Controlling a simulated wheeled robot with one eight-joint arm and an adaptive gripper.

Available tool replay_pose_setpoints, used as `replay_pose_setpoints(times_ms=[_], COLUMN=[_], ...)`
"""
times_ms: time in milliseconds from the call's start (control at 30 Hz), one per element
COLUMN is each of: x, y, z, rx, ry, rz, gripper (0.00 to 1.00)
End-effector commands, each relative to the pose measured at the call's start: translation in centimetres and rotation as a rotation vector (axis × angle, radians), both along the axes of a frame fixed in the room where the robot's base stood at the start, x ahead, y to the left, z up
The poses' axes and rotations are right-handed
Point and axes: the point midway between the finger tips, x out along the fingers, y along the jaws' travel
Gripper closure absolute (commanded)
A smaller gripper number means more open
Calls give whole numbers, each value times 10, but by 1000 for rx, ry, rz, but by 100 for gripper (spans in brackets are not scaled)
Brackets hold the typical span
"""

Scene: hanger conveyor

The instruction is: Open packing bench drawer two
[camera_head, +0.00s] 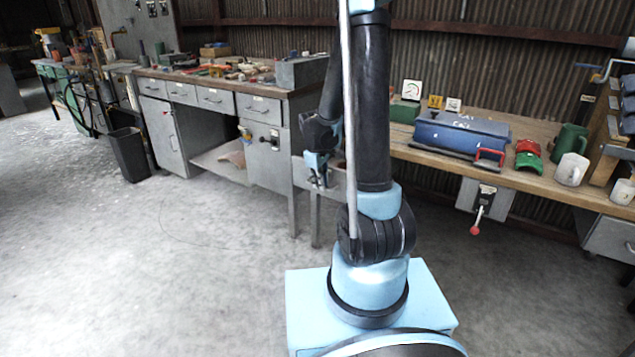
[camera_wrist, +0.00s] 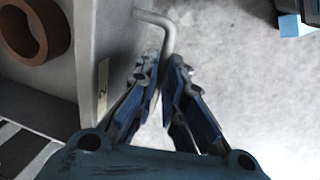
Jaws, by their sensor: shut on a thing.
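The packing bench drawer (camera_head: 337,181) is a grey box that sticks out from under the right-hand wooden bench. It stands open. In the wrist view its front panel (camera_wrist: 104,50) carries a small label (camera_wrist: 102,88) that looks like a 2, and its inside shows at the left. My gripper (camera_head: 318,180) is at the drawer's front. In the wrist view my gripper (camera_wrist: 165,85) has its fingers closed around the bent metal handle (camera_wrist: 168,32). The fingers hide the handle's lower part. My arm covers part of the drawer in the head view.
A brown ring (camera_wrist: 35,30) lies inside the drawer. The bench top (camera_head: 545,130) holds a blue toolbox (camera_head: 455,135), mugs and other items. A grey workbench (camera_head: 265,105) with drawers stands at the left, near a black bin (camera_head: 128,155). The floor (camera_head: 150,270) at the left is clear.

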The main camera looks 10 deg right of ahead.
Motion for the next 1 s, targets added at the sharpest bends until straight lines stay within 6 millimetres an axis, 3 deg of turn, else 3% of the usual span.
replay_pose_setpoints(times_ms=[300,333,400,767,1000], x=[0,0,0,0,-2], y=[-2,-2,-2,-3,-1], z=[0,0,0,1,16], rx=[0,0,0,0,0], ry=[0,0,0,0,0], rz=[-2,-2,-3,-4,-4], gripper=[100,83,70,70,70])
